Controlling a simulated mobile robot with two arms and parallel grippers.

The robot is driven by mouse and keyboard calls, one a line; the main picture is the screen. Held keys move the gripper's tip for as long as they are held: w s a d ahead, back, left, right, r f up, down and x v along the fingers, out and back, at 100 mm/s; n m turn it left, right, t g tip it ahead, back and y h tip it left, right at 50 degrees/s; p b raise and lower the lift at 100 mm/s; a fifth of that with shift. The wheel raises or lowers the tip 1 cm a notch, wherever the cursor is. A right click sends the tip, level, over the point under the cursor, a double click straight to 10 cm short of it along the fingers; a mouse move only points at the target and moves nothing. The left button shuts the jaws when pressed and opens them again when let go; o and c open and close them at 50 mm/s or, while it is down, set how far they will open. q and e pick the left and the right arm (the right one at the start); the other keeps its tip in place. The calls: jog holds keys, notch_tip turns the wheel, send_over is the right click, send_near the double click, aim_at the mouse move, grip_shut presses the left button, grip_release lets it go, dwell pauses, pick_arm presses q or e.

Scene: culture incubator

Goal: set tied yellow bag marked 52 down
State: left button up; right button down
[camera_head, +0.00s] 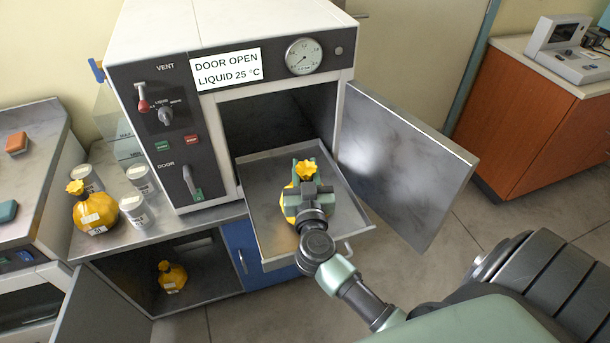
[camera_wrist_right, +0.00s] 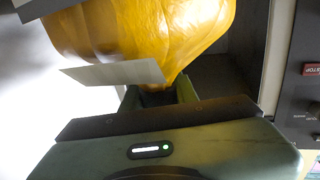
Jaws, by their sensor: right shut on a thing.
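My right gripper (camera_head: 307,186) is shut on a tied yellow bag (camera_head: 289,204) over the pulled-out metal tray (camera_head: 345,212) of the open incubator. The bag's gathered top pokes up above the fingers. In the right wrist view the bag (camera_wrist_right: 150,28) fills the top, with a pale label (camera_wrist_right: 115,73) seen nearly edge-on and no readable number. The fingers (camera_wrist_right: 160,97) are at the bag's narrow neck. I cannot tell whether the bag touches the tray. My left gripper is not in view.
The incubator door (camera_head: 405,160) stands open at right. Another tied yellow bag (camera_head: 95,212) and several white jars (camera_head: 136,212) are on the counter at left. One more yellow bag (camera_head: 172,277) is in the open lower cabinet. The tray around the held bag looks bare.

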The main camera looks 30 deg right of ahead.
jog(key=shift+f, duration=0.5)
jog(key=shift+f, duration=0.15)
jog(key=c, duration=1.1)
grip_release()
jog(key=shift+s+a, duration=0.1)
jog(key=shift+s, duration=0.05)
jog(key=shift+b+v, duration=0.5)
jog(key=shift+v, duration=5.35)
